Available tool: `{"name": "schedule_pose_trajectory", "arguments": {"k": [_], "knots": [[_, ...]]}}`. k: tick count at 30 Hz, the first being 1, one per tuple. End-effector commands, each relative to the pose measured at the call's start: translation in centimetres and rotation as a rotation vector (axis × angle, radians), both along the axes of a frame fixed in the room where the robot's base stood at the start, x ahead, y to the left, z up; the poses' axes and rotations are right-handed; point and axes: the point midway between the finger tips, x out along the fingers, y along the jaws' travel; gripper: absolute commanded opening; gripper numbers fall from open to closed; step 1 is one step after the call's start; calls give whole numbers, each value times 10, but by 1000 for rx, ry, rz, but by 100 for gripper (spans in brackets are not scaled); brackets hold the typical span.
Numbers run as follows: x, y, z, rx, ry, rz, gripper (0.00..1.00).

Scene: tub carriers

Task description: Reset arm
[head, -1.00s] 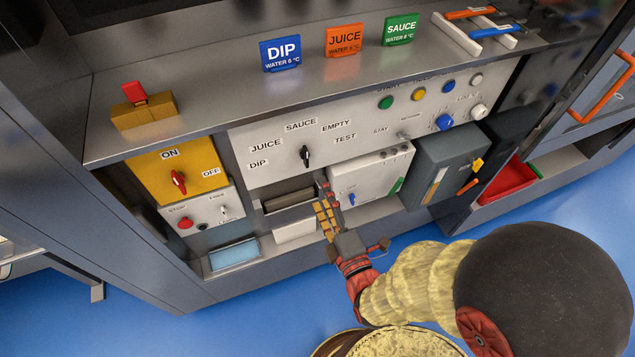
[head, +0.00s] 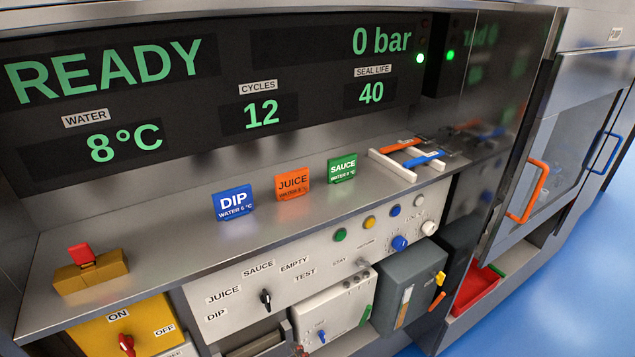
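Only a small reddish tip of my gripper (head: 299,351) shows at the bottom edge of the head view, below the control panel. The rest of my gripper and arm is out of the frame. I cannot tell whether it is open or shut, and I see nothing held in the part that shows.
A steel shelf (head: 160,245) bears DIP (head: 233,203), JUICE (head: 293,184) and SAUCE (head: 342,168) cards. The display (head: 105,70) reads READY, 0 bar. Blue floor (head: 540,270) is clear at right.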

Motion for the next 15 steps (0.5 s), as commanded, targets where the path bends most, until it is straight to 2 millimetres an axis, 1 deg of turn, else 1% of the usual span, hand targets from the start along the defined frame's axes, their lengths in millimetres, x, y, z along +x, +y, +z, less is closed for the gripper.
{"name": "schedule_pose_trajectory", "arguments": {"k": [1, 3, 6, 8, 11, 13, 15], "knots": [[-7, -3, -20, 10, 111, -19, 73], [-16, -6, -42, 28, 264, -58, 73], [-29, -12, -61, 56, 467, -134, 73], [-36, -18, -66, 75, 577, -193, 73], [-45, -30, -66, 106, 741, -308, 73], [-51, -41, -60, 132, 842, -399, 73], [-57, -53, -49, 161, 934, -499, 73]]}}
